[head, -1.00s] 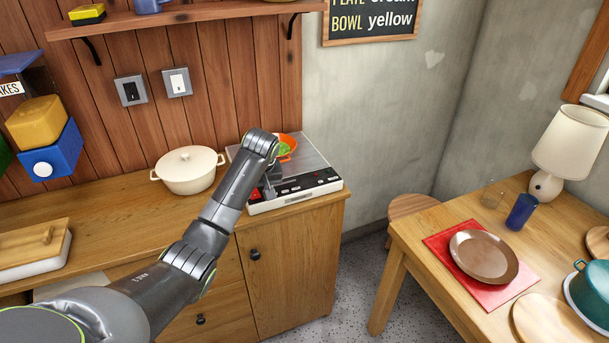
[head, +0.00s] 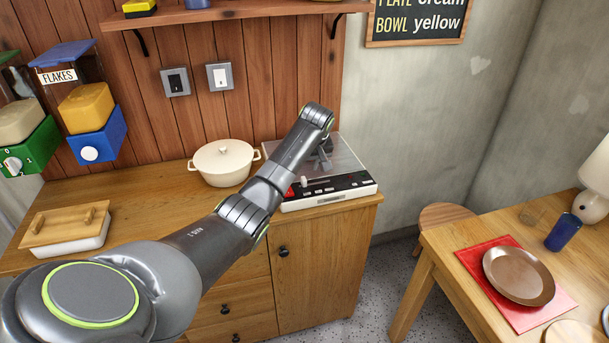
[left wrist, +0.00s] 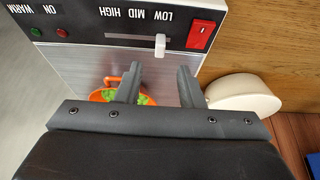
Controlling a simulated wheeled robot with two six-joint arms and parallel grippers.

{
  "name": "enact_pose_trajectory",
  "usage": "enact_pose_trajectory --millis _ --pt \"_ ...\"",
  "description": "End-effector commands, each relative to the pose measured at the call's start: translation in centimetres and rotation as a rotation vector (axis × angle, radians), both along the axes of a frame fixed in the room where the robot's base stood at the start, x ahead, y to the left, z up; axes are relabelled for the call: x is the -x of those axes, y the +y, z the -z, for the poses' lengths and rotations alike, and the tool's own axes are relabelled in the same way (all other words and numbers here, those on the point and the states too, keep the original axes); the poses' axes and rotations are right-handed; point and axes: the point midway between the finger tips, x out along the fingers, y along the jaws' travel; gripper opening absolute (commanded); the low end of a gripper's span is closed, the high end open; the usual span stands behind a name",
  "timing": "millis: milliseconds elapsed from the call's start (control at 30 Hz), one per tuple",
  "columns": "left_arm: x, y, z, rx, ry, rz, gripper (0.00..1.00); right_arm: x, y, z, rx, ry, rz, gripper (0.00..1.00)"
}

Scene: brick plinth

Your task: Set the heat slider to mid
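The hotplate (head: 350,158) stands at the counter's right end, with a black control strip along its front edge. The heat slider's white knob (left wrist: 160,46) sits in its slot by the LOW label, at the right end in the left wrist view; MID is left of it. The knob also shows in the head view (head: 304,181). My left gripper (left wrist: 158,70) is open and empty above the hotplate, its two fingers apart. The knob lies beyond the fingertips, in line with the gap, and appears untouched. My right gripper is in neither current view.
A red switch (left wrist: 201,35) is beside the slider. An orange pan (left wrist: 103,95) with green contents is on the hotplate, partly behind a finger. A cream lidded pot (head: 223,163) stands left of the hotplate. A table with a brown plate (head: 519,276) is at right.

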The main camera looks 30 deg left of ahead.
Motion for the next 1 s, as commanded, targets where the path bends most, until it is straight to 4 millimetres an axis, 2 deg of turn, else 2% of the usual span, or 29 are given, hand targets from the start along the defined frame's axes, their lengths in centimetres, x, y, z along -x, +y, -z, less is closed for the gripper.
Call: enact_pose_trajectory --millis 200,400,600,900,1000 --pt "-0.8 1.0 3.4 0.001 0.004 0.001 0.35 0.0 0.0 -0.3 0.0 0.0 0.0 0.36" --pt "-1.4 1.6 5.3 0.001 0.002 0.001 0.35 0.0 0.1 -0.2 -0.001 0.0 0.0 0.36" --pt "-1.6 1.8 6.2 0.001 0.001 0.001 0.35 0.0 0.2 -0.1 -0.003 0.0 0.001 0.36" --pt "-1.6 1.9 6.3 0.001 0.001 0.001 0.35 0.0 0.4 -0.1 -0.004 0.0 0.002 0.36" --pt "-1.6 1.9 6.3 0.001 0.001 0.001 0.23 0.0 0.3 -0.1 -0.004 0.0 0.002 0.36"
